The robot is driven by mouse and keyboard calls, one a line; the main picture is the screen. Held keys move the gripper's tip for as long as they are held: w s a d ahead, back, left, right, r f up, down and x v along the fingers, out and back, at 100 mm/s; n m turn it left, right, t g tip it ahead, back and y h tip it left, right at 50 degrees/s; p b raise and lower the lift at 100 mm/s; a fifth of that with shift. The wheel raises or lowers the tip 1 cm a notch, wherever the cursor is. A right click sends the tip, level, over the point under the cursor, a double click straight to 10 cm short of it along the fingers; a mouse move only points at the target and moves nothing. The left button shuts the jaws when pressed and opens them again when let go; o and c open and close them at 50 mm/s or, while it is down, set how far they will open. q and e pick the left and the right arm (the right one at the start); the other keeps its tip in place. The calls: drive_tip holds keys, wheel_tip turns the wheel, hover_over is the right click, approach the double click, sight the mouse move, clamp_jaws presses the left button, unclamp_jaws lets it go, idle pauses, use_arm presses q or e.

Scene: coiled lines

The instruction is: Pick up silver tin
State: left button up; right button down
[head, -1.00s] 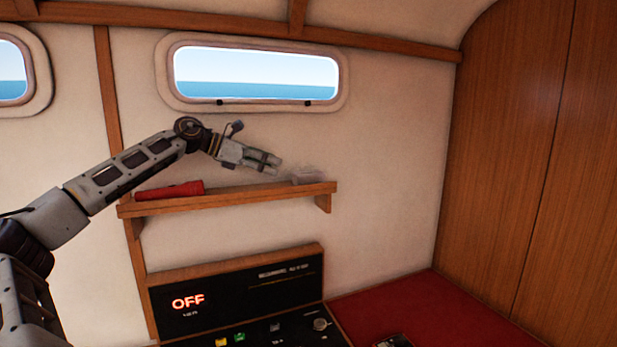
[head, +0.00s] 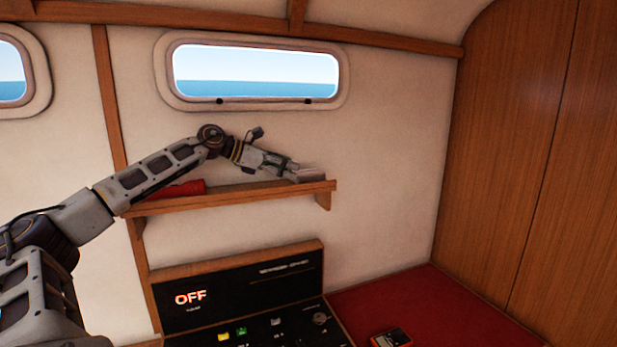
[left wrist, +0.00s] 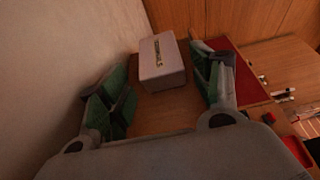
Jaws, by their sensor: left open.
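The silver tin (head: 309,174) is a small pale grey box near the right end of the wooden wall shelf (head: 232,198). In the left wrist view the tin (left wrist: 162,62) sits ahead of my left gripper (left wrist: 168,88), between the lines of its two green-padded fingers. My left gripper (head: 289,170) is open in the head view, with its fingertips at the tin's left side. I cannot tell whether a finger touches the tin. My right gripper is not in view.
A red object (head: 180,188) lies on the shelf's left part, below my left arm. A control panel (head: 240,290) reading OFF stands under the shelf. A red surface (head: 385,300) lies right of it, with a small orange and black device (head: 391,338). The window (head: 255,73) is above.

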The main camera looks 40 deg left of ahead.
sight(302, 172)
use_arm(q)
drive_tip(key=shift+w, duration=0.1)
drive_tip(key=shift+p+x, duration=1)
drive_tip(key=shift+x, duration=0.3)
drive_tip(key=shift+p+x, duration=0.5)
drive_tip(key=shift+x, duration=0.4)
drive_tip(key=shift+w+d+f, duration=0.15)
drive_tip(key=shift+w+f, duration=0.1)
drive_tip(key=shift+c, duration=0.5)
drive_tip(key=c, duration=0.8)
drive_tip(key=shift+r, duration=0.2)
